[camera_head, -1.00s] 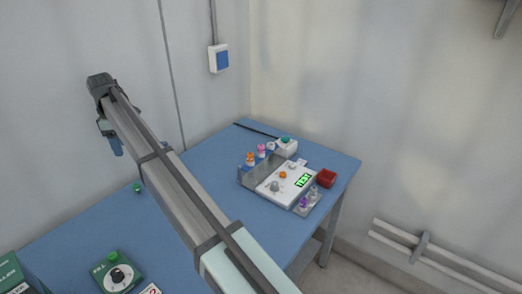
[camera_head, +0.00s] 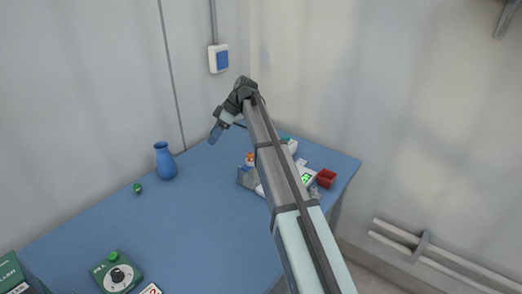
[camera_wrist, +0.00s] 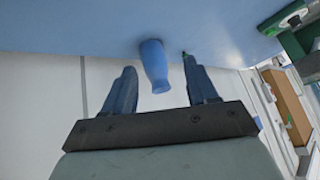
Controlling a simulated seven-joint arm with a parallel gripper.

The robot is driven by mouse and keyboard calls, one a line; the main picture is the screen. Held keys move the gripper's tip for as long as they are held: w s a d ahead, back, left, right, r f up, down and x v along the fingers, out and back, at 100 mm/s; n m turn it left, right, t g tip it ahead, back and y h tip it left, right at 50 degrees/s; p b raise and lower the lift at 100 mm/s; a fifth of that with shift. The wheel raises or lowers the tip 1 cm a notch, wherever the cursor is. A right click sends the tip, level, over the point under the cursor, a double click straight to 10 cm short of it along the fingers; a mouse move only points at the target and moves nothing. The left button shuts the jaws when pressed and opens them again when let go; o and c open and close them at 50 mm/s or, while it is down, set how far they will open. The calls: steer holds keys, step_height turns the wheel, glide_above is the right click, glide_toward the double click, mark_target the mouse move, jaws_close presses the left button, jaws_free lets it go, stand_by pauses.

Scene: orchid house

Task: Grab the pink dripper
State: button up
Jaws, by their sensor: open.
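The pink dripper is hidden behind my arm in the head view. An orange-capped dripper (camera_head: 250,158) still shows in the grey rack (camera_head: 246,178), left of my arm. My gripper (camera_head: 215,134) is in the air above the back of the blue table, left of the rack, with its fingers pointing down and left. In the wrist view my gripper (camera_wrist: 158,63) shows two spread fingers with nothing between them that it touches. A blue vase (camera_wrist: 153,70) appears beyond the fingertips.
The blue vase (camera_head: 165,163) stands at the table's back edge beside a small green item (camera_head: 138,188). A white device with a green display (camera_head: 306,178) and a red box (camera_head: 327,178) are at right. A green dial box (camera_head: 118,275) is at front left. The table's middle is clear.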

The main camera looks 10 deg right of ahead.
steer(key=s+d+r+m+t+y, duration=0.1)
steer(key=s+d+r+t+y, duration=0.15)
steer(key=d, duration=1.05)
steer(key=s+d+r+m+t+y, duration=0.1)
steer(key=s+d+t+y, duration=0.15)
steer(key=d, duration=1.15)
steer(key=shift+y, duration=0.3)
steer(key=shift+w+a+f, duration=0.85)
steer(key=shift+a+f, duration=1)
steer(key=shift+a, duration=0.15)
steer(key=shift+w+a+f, duration=0.85)
steer(key=shift+a+f, duration=0.95)
steer(key=shift+a, duration=0.25)
steer(key=shift+w+a+f, duration=0.85)
steer(key=shift+a+f, duration=1)
steer(key=shift+a, duration=0.15)
steer(key=c, duration=1)
